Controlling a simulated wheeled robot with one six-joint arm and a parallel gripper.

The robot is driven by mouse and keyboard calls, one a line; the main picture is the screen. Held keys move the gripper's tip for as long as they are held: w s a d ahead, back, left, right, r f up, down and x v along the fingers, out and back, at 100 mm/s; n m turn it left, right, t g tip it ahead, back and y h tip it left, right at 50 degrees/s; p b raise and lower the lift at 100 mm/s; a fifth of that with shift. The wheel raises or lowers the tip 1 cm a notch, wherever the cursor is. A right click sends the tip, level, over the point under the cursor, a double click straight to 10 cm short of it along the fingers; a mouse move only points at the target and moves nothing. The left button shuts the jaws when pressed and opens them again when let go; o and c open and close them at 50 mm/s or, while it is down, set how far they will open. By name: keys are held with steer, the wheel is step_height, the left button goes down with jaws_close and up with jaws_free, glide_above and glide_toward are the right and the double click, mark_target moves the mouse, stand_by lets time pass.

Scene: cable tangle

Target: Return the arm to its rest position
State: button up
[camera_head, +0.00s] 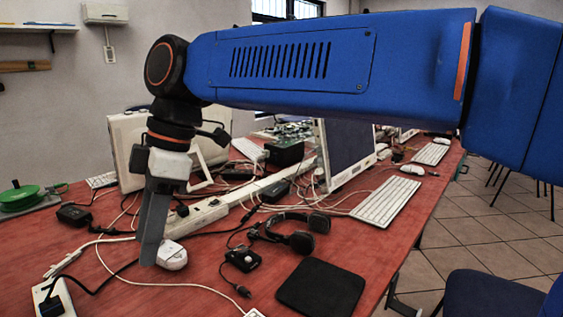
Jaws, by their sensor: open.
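My blue arm reaches in from the right across the top of the camera_head view, with its black wrist bent downward. My gripper (153,240) hangs at the left over the red table (120,283), fingers pointing down. It is open, with nothing seen between the fingers. The fingers overlap in this view, so the gap is hard to see. A white round device (172,256) shows just right of the fingertips; I cannot tell whether they touch it.
A white power strip (205,215), tangled cables, black headphones (293,232) and a black mouse pad (320,288) lie around the gripper. Monitors (347,150) and a white keyboard (385,202) stand behind and right. A blue chair (490,293) is front right.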

steer(key=w+d+f+m+t, duration=0.1)
steer(key=w+d+f+m, duration=0.15)
steer(key=d, duration=0.55)
steer(key=w+d+f+m+t, duration=0.1)
steer(key=w+d+m, duration=0.3)
steer(key=d, duration=0.3)
steer(key=d+f+m+t, duration=0.1)
steer(key=d+f+m, duration=0.2)
steer(key=d, duration=0.5)
steer(key=d+f+m+t+h, duration=0.1)
steer(key=d+f+m, duration=0.2)
steer(key=d, duration=0.5)
steer(key=s+d+f+m+t, duration=0.1)
steer(key=d+f+m, duration=0.3)
steer(key=d, duration=0.5)
steer(key=shift+s+m+t, duration=0.1)
steer(key=shift+m+t, duration=0.3)
steer(key=shift+m, duration=0.35)
steer(key=s+d+f+m+t+h, duration=0.1)
steer(key=s+d+f+m+h, duration=0.1)
steer(key=s+d+f+m, duration=0.4)
steer(key=d+f, duration=0.2)
steer(key=d, duration=0.2)
steer(key=shift+s+a, duration=0.1)
steer(key=shift+c, duration=0.5)
